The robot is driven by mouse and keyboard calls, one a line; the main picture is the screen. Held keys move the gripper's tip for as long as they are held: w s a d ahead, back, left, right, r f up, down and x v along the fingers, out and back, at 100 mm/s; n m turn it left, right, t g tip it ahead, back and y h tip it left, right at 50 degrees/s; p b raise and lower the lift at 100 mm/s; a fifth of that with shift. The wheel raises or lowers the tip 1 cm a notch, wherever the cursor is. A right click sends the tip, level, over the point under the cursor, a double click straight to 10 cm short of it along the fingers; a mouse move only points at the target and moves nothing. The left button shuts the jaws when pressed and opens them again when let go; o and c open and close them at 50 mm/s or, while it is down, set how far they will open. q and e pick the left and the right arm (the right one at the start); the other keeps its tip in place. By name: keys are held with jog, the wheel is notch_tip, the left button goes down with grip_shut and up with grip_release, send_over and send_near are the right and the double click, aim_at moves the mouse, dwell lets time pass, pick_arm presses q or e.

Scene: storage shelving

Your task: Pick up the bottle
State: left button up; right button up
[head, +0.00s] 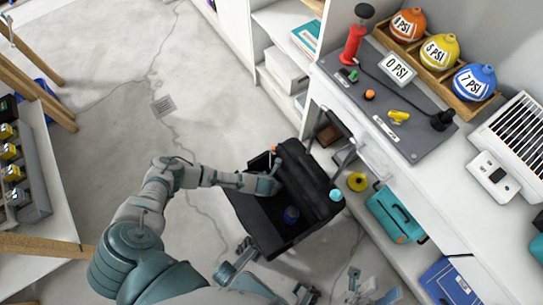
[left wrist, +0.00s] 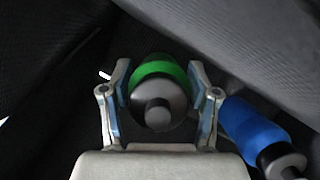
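A black open bag or bin (head: 258,222) stands on the floor beside the white shelving in the head view. My left arm reaches into it, and its gripper is mostly hidden there. In the left wrist view, a dark grey bottle with a green band (left wrist: 160,98) lies between the two fingers of my left gripper (left wrist: 160,82). The fingers are apart on either side of it, with narrow gaps showing. My right gripper (head: 370,286) is low in the head view, open and empty.
A white counter at right holds a red hand pump (head: 353,45), a grey mat (head: 395,115) and a wooden tray of PSI-labelled balls. A teal case (head: 396,215) sits on the lower shelf. Another table stands at far left. The floor between is clear.

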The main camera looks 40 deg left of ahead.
pick_arm(q)
jog(key=shift+c, duration=0.6)
